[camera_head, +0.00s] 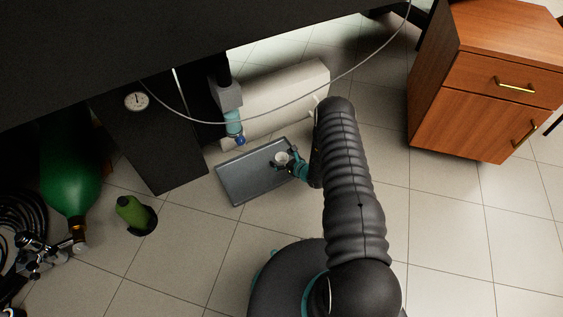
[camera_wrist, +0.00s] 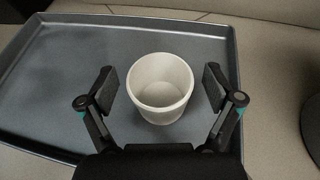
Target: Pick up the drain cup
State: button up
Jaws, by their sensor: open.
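The drain cup is a small white round cup (camera_wrist: 160,115), open at the top and empty inside as far as I can see. It stands upright on a dark grey tray (camera_wrist: 60,100). In the head view the cup (camera_head: 282,158) shows small near the tray's right part, and the tray (camera_head: 240,187) lies on the tiled floor. My gripper (camera_wrist: 160,88) is open, with one finger on each side of the cup. A gap shows between each finger pad and the cup wall. In the head view my gripper (camera_head: 292,165) is partly hidden by my arm.
A vertical fixture with a teal and blue lower end (camera_head: 235,130) hangs just behind the tray. A long cream-coloured block (camera_head: 285,95) lies behind it. A thin cable (camera_head: 290,113) crosses above. A wooden cabinet (camera_head: 490,80) stands right.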

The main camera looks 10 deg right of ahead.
aim_at(281, 156)
jog(key=shift+w+a+f, duration=0.1)
jog(key=shift+w, duration=0.05)
jog(key=c, duration=1.2)
jog(key=shift+c, duration=0.2)
jog(key=shift+r, duration=0.75)
notch_tip(281, 156, up, 3)
jog(key=shift+f, duration=0.15)
jog(key=w+d+r, duration=0.7)
jog(key=w+d, duration=0.1)
jog(key=shift+w, duration=0.3)
